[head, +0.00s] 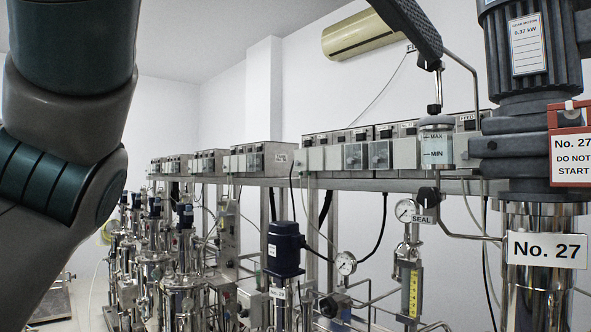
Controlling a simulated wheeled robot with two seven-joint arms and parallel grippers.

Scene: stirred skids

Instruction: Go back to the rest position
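A large arm link of mine, dark teal and grey, fills the left edge of the head view, close to the camera. It bends at a joint and runs out of the picture at the top and at the left. Neither of my grippers shows, so what they hold, if anything, cannot be seen. My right arm is not in view.
Close at right stands a steel stirred vessel labelled No. 27 (538,275) with a grey gear motor (529,55). A red-framed DO NOT START tag (572,156) hangs on it. A sight pot (436,143), a seal gauge (406,210) and several smaller skids (184,275) stand beyond.

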